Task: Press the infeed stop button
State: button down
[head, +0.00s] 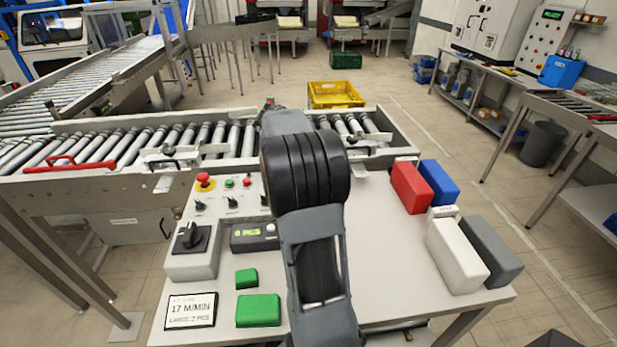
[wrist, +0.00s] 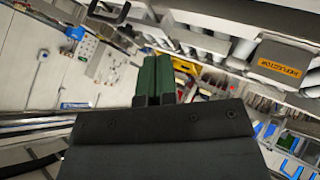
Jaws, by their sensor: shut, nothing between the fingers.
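A small control panel stands at the back left of the grey table in the head view. It carries a large red mushroom button (head: 204,180) on a yellow base, a small green button (head: 229,183), a small red button (head: 247,182) and several black knobs. Their labels are too small to read, so I cannot tell which is the infeed stop. My gripper (wrist: 155,75) shows in the wrist view with its green fingers together and nothing between them. In the head view my arm hides the gripper and the panel's right end.
A roller conveyor (head: 100,147) runs behind the table. A grey box with a rotary switch (head: 190,238), green blocks (head: 258,310) and a sign (head: 190,310) lie left. Red (head: 410,187), blue (head: 438,183), white (head: 457,255) and grey (head: 488,252) blocks stand right.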

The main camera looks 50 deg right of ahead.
notch_tip(320, 180, down, 7)
jog(key=b, duration=0.4)
jog(key=shift+r, duration=0.2)
jog(key=shift+f+b, duration=0.5)
jog(key=shift+f, duration=0.15)
dwell(1.3)
jog(key=shift+f+b, duration=0.25)
jog(key=shift+b, duration=0.45)
jog(key=shift+f+b, duration=0.5)
jog(key=shift+b, duration=0.1)
dwell(0.5)
jog(key=shift+r, duration=0.2)
jog(key=shift+r+p, duration=0.45)
jog(key=shift+r, duration=0.25)
jog(key=shift+r, duration=0.1)
